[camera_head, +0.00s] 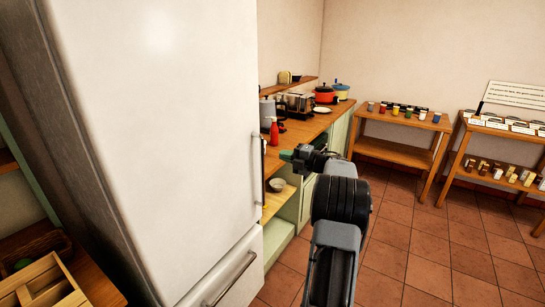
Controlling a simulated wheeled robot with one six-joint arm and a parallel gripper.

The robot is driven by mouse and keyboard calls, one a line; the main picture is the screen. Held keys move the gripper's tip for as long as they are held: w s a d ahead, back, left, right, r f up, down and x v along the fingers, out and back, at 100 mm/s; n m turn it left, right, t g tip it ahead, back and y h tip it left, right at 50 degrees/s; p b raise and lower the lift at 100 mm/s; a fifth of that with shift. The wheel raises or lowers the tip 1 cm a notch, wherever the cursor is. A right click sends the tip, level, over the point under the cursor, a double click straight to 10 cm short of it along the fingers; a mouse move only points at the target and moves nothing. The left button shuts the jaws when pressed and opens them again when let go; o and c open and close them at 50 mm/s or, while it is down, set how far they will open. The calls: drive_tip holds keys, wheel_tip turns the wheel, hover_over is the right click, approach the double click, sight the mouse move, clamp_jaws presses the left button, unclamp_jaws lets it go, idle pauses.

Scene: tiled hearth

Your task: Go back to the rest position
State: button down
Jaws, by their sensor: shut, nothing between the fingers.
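My arm rises from the bottom of the head view, right of centre, and bends left toward the counter. My gripper (287,155) is at its far end, small and pointing left, in front of the counter's open shelves. It is shut and holds nothing. It appears apart from the white fridge (160,120), whose handle side is just to its left.
The wooden counter (308,130) behind my gripper carries a red bottle (274,131), a kettle, a toaster and pots. A bowl (277,184) sits on a shelf below. Shelf tables (405,153) with cups and jars stand right. Tiled floor (425,250) is clear at right.

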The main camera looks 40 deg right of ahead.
drive_tip(key=s+d+f+m+g+h, duration=0.2)
drive_tip(key=s+d+f+m+h, duration=0.1)
drive_tip(key=d+m+h, duration=0.4)
drive_tip(key=s+d+f+m+g+h, duration=0.1)
drive_tip(key=s+d+f+m+h, duration=0.3)
drive_tip(key=m+h, duration=0.5)
drive_tip(key=s+a+f+m+g+y+p, duration=0.1)
drive_tip(key=s+a+m+g+y, duration=0.25)
drive_tip(key=a, duration=0.75)
drive_tip(key=s+a+f+m+g+y, duration=0.1)
drive_tip(key=s+a+m+g, duration=0.4)
drive_tip(key=a, duration=0.7)
drive_tip(key=s+a+f+m+g+y+p, duration=0.1)
drive_tip(key=s+a+m+g+y, duration=0.3)
drive_tip(key=a, duration=0.7)
drive_tip(key=s+a+r+n+t, duration=0.1)
drive_tip(key=s+a+n, duration=0.1)
drive_tip(key=a, duration=0.4)
drive_tip(key=s+a+r+n+t+p, duration=0.1)
drive_tip(key=s+a+r+n, duration=0.1)
drive_tip(key=a, duration=0.3)
drive_tip(key=shift+s+a+r+n+t, duration=0.3)
drive_tip(key=shift+s+a+n+t, duration=0.1)
drive_tip(key=shift+n, duration=0.35)
